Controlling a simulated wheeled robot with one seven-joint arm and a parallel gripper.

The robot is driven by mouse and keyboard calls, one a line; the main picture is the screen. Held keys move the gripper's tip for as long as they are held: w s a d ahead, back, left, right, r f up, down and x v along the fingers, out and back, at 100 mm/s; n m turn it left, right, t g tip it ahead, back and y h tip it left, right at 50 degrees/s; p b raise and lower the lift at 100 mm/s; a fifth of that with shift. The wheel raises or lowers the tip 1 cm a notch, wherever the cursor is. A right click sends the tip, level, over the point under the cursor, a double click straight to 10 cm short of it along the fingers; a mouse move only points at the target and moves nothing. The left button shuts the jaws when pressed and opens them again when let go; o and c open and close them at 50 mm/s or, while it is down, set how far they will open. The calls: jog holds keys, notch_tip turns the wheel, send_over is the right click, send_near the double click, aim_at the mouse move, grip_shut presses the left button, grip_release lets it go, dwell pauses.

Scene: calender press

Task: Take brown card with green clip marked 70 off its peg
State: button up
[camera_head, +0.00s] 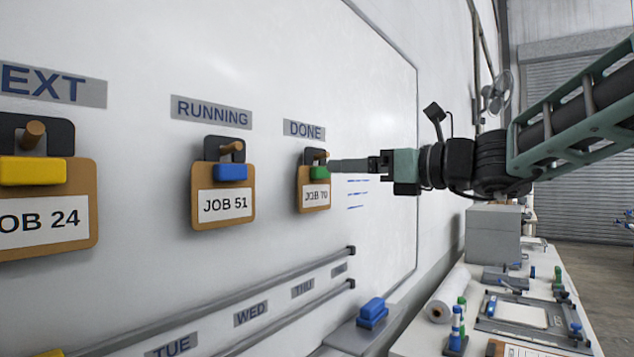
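The brown card (314,209) with a white label reading JOB 70 hangs on the whiteboard under the DONE sign (304,130). Its green clip (319,173) is at its top, below a brown peg (321,156) on a dark plate. My gripper (333,166) reaches in from the right, with its fingertips at the right side of the green clip. The fingers show side-on as one narrow shape, so their gap is hidden. I cannot tell whether they touch the clip or hold it.
The JOB 51 card (225,222) with a blue clip hangs under RUNNING, and the JOB 24 card (82,210) with a yellow clip hangs at the far left. Grey rails (240,300) run along the lower board. A cluttered bench (411,345) stands at lower right.

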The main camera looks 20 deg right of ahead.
aim_at(314, 182)
jog(key=p+x, duration=0.3)
jog(key=x, duration=0.5)
jog(key=shift+s+a, duration=0.1)
jog(key=shift+s, duration=0.05)
jog(key=c, duration=0.7)
